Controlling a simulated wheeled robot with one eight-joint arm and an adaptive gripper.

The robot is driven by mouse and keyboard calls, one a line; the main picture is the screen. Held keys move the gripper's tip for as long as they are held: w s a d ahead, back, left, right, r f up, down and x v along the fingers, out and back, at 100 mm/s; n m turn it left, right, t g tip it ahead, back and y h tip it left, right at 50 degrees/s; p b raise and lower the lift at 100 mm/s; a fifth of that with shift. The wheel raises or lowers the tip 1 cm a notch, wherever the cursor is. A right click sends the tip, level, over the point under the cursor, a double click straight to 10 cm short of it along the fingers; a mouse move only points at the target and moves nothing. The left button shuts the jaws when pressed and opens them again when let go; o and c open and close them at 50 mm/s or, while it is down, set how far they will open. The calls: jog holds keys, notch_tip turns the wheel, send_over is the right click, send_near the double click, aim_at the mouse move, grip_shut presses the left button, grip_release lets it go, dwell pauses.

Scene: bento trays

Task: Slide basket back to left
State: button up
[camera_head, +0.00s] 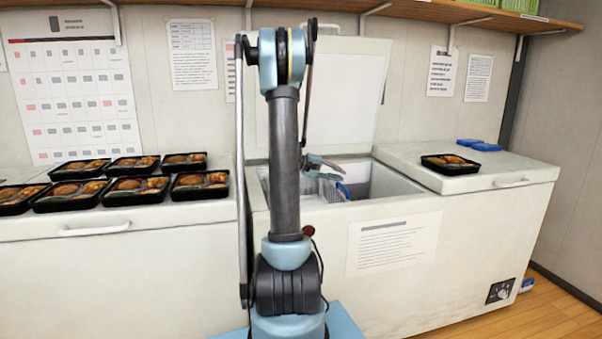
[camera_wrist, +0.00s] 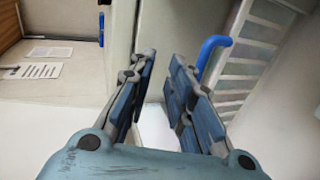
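The white slatted basket (camera_head: 331,192) sits inside the open chest freezer (camera_head: 395,184), in the left part of its opening as far as I can see. My arm hides much of that side. The basket's blue handle (camera_head: 343,190) shows just below my gripper (camera_head: 324,168). In the wrist view the basket (camera_wrist: 244,70) is at the right, and its blue handle (camera_wrist: 210,50) stands to the right of the fingers. My gripper (camera_wrist: 160,72) is open, with nothing between its fingers. The handle looks apart from the fingers.
The freezer's raised lid (camera_head: 345,90) stands behind the opening. A closed lid (camera_head: 480,175) at the right carries one bento tray (camera_head: 450,164) and blue packs (camera_head: 478,145). Several bento trays (camera_head: 136,190) cover the left freezer top. A shelf (camera_head: 460,12) runs above.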

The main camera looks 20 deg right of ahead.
jog(key=a+f+v, duration=0.1)
jog(key=f+v, duration=0.1)
jog(key=v, duration=1.6)
jog(key=shift+f, duration=0.45)
dwell(1.2)
